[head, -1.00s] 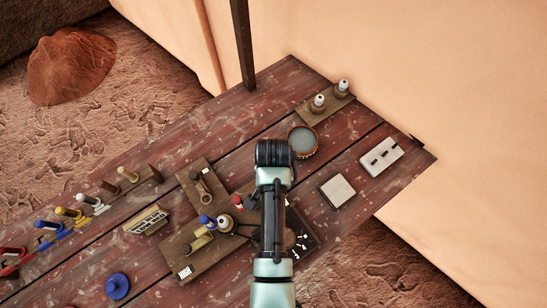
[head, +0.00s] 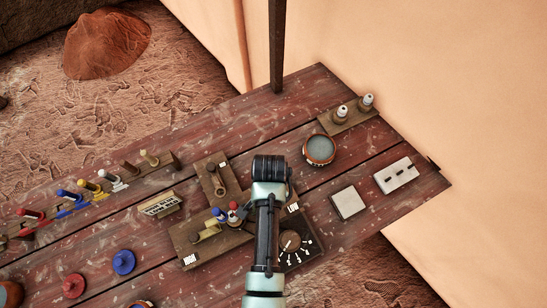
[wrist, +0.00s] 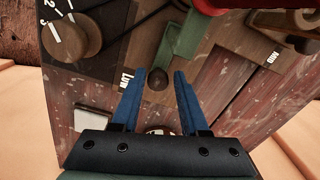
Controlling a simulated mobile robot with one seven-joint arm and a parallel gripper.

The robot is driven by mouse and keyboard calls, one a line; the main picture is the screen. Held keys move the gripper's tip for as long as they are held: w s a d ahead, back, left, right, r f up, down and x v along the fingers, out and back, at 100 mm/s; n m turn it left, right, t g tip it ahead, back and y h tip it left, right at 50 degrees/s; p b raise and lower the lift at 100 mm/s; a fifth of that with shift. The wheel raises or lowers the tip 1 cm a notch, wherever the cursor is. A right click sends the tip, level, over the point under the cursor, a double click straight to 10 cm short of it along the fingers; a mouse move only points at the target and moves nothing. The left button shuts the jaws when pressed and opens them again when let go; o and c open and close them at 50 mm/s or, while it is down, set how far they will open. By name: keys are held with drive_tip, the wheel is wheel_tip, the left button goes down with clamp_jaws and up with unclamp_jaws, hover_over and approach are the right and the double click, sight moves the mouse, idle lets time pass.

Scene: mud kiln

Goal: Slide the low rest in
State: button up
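A wooden board (head: 192,233) on the table carries small pieces with blue and red knobs, partly behind my arm. In the wrist view a white LOW label (wrist: 126,78) lies beside a wooden strip. A dark round knob (wrist: 157,78) shows at that strip, close to a green piece (wrist: 183,38); I cannot tell if they are joined. My gripper (wrist: 160,73) is open, with its blue fingertips on either side of the dark knob. No contact with the knob is visible. My arm hides this spot in the head view.
A numbered dial (head: 291,241) sits right of my arm. A lever board (head: 214,178) is just behind. A round bowl (head: 319,149) and pale block (head: 348,202) stand to the right.

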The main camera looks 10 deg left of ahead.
drive_tip(key=shift+o, duration=1.1)
drive_tip(key=shift+r, duration=0.1)
wheel_tip(320, 180, up, 13)
drive_tip(key=shift+b, duration=0.4)
drive_tip(key=shift+w, duration=0.1)
